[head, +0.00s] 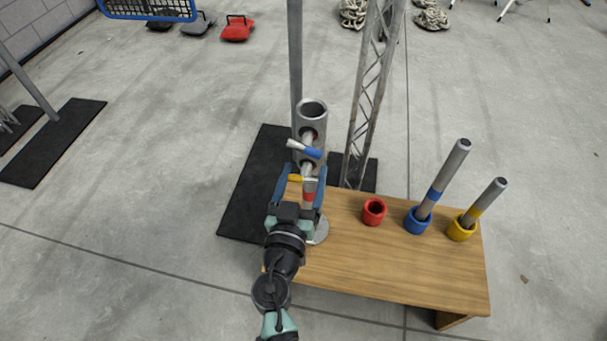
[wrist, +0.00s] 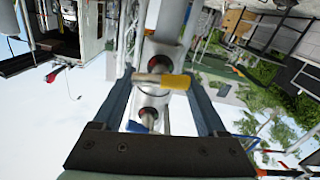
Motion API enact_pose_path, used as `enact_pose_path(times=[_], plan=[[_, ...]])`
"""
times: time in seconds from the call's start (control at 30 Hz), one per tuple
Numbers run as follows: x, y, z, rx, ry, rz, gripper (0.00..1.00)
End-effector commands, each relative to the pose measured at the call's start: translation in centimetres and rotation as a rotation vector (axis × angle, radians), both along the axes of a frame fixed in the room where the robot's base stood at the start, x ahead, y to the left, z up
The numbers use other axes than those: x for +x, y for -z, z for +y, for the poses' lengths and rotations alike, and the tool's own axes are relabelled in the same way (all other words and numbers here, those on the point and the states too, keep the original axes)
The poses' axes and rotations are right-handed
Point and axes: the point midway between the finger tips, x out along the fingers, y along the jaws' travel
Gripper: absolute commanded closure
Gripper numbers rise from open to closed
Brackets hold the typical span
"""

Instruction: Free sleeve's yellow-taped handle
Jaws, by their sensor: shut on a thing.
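The grey sleeve (head: 313,115) stands upright at the left end of the wooden table. Its yellow-taped handle (head: 295,178) is a short crossbar on the sleeve's near side; it shows in the wrist view (wrist: 175,82). A blue-taped handle (head: 312,154) sits above it, tilted; its blue end shows in the wrist view (wrist: 137,127). My gripper (head: 303,179) is shut on the yellow-taped handle, one finger at each end of the crossbar. A red-banded part (head: 308,198) shows just below, partly hidden by my gripper.
On the table (head: 360,262) stand an empty red cup (head: 374,211), a blue cup (head: 418,220) with a blue-banded tube, and a yellow cup (head: 461,229) with a yellow-banded tube. A pole and lattice truss (head: 371,95) rise behind the sleeve. The table's front is clear.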

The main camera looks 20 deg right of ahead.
Motion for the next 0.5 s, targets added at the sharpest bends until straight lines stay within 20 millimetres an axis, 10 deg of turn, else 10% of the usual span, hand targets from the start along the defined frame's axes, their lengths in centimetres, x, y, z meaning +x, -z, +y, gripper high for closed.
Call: enact_pose_path(times=[0.13, 0.5], plan=[[-0.02, 0.01, 0.01, 0.0, 0.0, 0.0, 0.81], [0.02, 0.14, 0.11, -0.064, -0.001, 0.043, 0.81]])
